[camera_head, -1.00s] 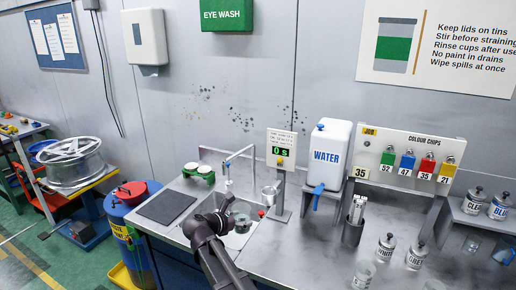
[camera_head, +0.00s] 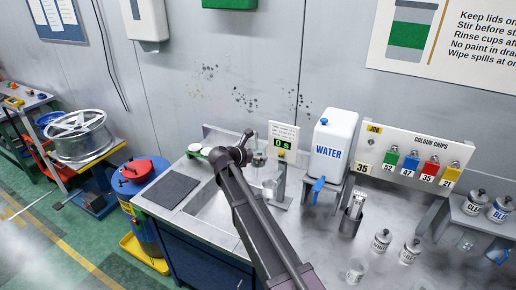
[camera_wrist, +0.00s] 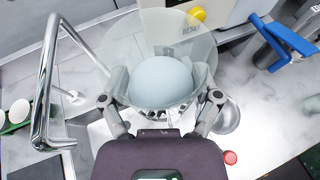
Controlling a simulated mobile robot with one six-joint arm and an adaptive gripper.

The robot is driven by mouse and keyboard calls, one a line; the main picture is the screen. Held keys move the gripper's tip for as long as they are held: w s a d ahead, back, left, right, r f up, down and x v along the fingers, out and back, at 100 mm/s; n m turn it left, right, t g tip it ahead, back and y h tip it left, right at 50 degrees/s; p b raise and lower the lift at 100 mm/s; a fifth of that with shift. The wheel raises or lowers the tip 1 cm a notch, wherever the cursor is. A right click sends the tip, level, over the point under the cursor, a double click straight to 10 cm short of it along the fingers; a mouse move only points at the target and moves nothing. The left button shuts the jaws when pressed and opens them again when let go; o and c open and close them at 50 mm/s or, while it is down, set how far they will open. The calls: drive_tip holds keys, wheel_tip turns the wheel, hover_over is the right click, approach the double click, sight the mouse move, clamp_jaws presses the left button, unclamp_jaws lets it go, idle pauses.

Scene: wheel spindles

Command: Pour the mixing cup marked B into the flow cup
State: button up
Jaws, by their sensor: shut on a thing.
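My gripper (camera_wrist: 160,98) is shut on a clear mixing cup (camera_wrist: 192,45) holding pale grey-blue liquid. A faint letter that looks like B shows through its wall. In the head view the gripper (camera_head: 248,156) holds the cup (camera_head: 260,159) high, in front of the timer and near the back wall. A metal cup (camera_head: 268,186), which looks like the flow cup, is on a stand below and to the right of it. In the wrist view a rounded metal cup (camera_wrist: 229,118) shows partly behind my right finger, lower than the mixing cup.
A chrome tap (camera_wrist: 50,85) stands left of the cup, by the sink (camera_head: 212,212). The timer (camera_head: 283,142) reads 0 s. The water container (camera_head: 331,140) with a blue tap stands to the right. White pieces in a green holder (camera_wrist: 18,122) lie left.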

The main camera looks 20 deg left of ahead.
sight(259, 167)
drive_tip(key=shift+f, duration=0.1)
idle(0.5)
drive_tip(key=shift+f+m+y+b, duration=0.35)
drive_tip(key=shift+m+b, duration=0.25)
drive_tip(key=shift+b, duration=0.25)
drive_tip(key=f+m+t+y+b, duration=0.1)
drive_tip(key=m+b, duration=0.1)
drive_tip(key=b, duration=0.1)
drive_tip(key=shift+f+t, duration=0.3)
drive_tip(key=shift+t, duration=0.1)
drive_tip(key=f+m+b, duration=0.1)
drive_tip(key=b, duration=0.1)
drive_tip(key=f+m+t+b, duration=0.1)
drive_tip(key=b, duration=0.1)
drive_tip(key=f+m+b, duration=0.1)
drive_tip(key=shift+s+d+f+m+t+y+b, duration=0.15)
drive_tip(key=shift+d+m+t+y+b, duration=0.1)
drive_tip(key=shift+m+t+y+b, duration=0.15)
drive_tip(key=shift+f+m+t+b, duration=0.35)
drive_tip(key=shift+m+b, duration=0.25)
drive_tip(key=shift+b, duration=0.1)
idle(0.7)
drive_tip(key=shift+s+d+r+m+t+b, duration=0.1)
drive_tip(key=shift+r+m+t+b, duration=0.3)
drive_tip(key=shift+m, duration=0.5)
idle(2.6)
